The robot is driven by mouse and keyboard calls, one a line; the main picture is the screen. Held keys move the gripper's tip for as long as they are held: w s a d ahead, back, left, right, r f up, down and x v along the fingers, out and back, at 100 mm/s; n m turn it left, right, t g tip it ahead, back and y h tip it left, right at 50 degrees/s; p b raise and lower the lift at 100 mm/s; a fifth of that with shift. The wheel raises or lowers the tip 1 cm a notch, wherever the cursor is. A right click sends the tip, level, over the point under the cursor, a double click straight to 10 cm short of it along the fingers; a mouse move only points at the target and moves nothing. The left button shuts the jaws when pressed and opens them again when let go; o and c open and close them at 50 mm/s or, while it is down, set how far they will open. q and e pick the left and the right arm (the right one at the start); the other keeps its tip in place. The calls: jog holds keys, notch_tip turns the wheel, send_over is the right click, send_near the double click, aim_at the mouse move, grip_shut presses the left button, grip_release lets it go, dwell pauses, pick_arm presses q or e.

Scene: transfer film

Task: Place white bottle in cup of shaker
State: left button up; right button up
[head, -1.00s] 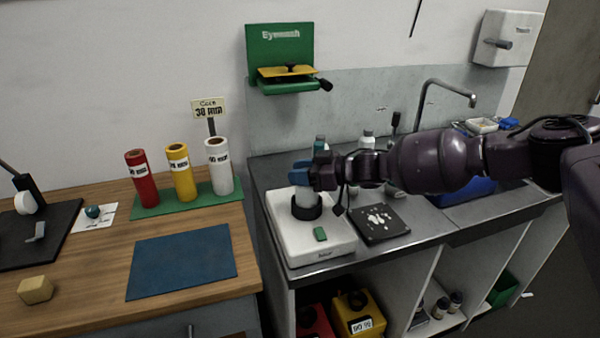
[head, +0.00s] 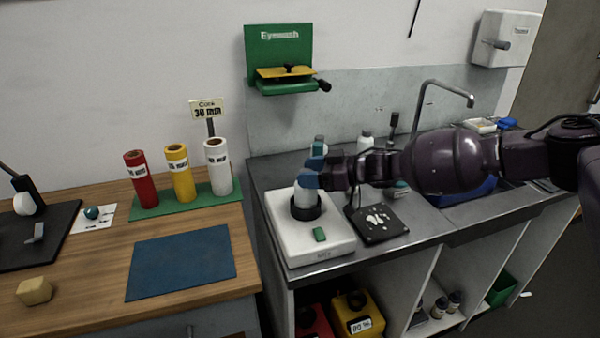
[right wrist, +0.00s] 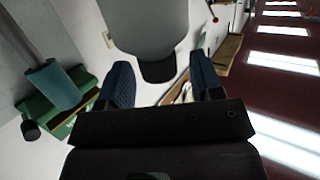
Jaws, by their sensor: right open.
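The white bottle (head: 305,195) stands upright in the black cup (head: 306,211) of the white shaker (head: 330,250) on the steel bench. My right gripper (head: 312,166) is at the bottle's top, its blue fingers open and spread to either side. The fingers partly hide the bottle's upper end in the head view. In the right wrist view, which looks upside down, the bottle (right wrist: 155,25) hangs from the top with its dark cap (right wrist: 158,69) between the fingertips (right wrist: 161,78). Gaps show between cap and fingers. My left gripper is not in view.
A black plate (head: 377,224) lies right of the shaker. Teal-capped and white bottles (head: 366,141) stand behind, near the sink tap (head: 446,90). The green eyewash unit (head: 279,58) is on the wall. The wooden table at left holds coloured cylinders (head: 180,172) and a blue mat (head: 182,262).

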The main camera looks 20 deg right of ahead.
jog(key=v, duration=0.9)
jog(key=shift+s, duration=0.1)
